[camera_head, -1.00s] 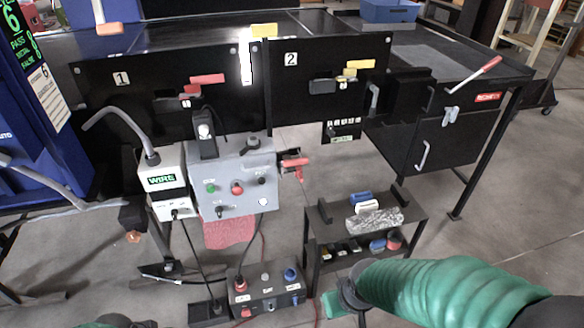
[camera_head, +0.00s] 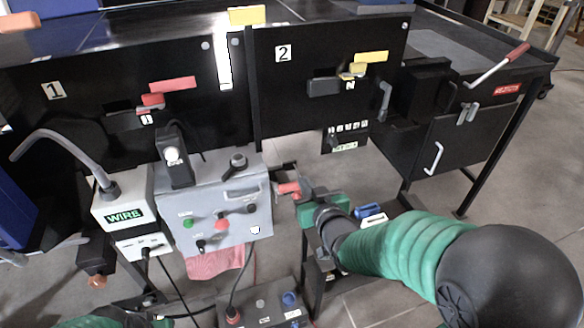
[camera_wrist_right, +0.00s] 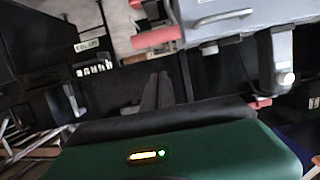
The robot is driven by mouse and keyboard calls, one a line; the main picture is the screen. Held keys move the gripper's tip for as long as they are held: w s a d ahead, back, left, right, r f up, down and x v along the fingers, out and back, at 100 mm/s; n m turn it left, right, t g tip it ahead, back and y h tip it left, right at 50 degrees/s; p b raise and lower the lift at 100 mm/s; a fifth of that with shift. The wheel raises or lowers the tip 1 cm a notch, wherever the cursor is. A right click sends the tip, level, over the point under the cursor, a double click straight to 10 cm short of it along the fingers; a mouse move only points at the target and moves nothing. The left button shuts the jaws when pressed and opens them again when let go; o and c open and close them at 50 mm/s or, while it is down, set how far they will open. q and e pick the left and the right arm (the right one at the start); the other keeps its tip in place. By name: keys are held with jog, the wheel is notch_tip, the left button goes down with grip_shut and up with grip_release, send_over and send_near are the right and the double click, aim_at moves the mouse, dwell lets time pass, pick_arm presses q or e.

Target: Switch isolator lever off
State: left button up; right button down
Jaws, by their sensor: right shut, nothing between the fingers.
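A red lever (camera_head: 288,188) sticks out from the right side of the grey control box (camera_head: 232,205); I take it as the isolator lever. It also shows in the right wrist view (camera_wrist_right: 157,37), beside the grey box. My right gripper (camera_head: 304,186) is just right of the red lever, its dark fingers shut and empty. In the right wrist view the fingers (camera_wrist_right: 157,90) point toward the lever, with a gap visible between them. The head view does not clearly show whether they touch. Only a green part of my left arm shows at the bottom left; its gripper is out of view.
Black panels carry a red handle (camera_head: 172,84) and a yellow handle (camera_head: 370,57). Another red-tipped lever (camera_head: 517,52) is on the black cabinet at right. A low shelf (camera_head: 312,270) stands under my right arm. The white WIRE box (camera_head: 122,214) is left of the control box.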

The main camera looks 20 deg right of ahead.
aim_at(295, 185)
jog(key=w+f, duration=0.1)
jog(key=w, duration=0.1)
jog(key=w+f, duration=0.2)
jog(key=w, duration=0.1)
jog(key=w+f, duration=0.1)
jog(key=w, duration=0.1)
jog(key=shift+w+a+f, duration=0.2)
jog(key=shift+w+a, duration=0.1)
jog(key=shift+a, duration=0.05)
jog(key=shift+s+f, duration=0.25)
jog(key=shift+s, duration=0.2)
pick_arm(q)
jog(key=shift+s+a+r, duration=0.1)
jog(key=shift+s+r, duration=0.25)
jog(key=shift+s, duration=0.1)
pick_arm(e)
jog(key=shift+w+f, duration=0.1)
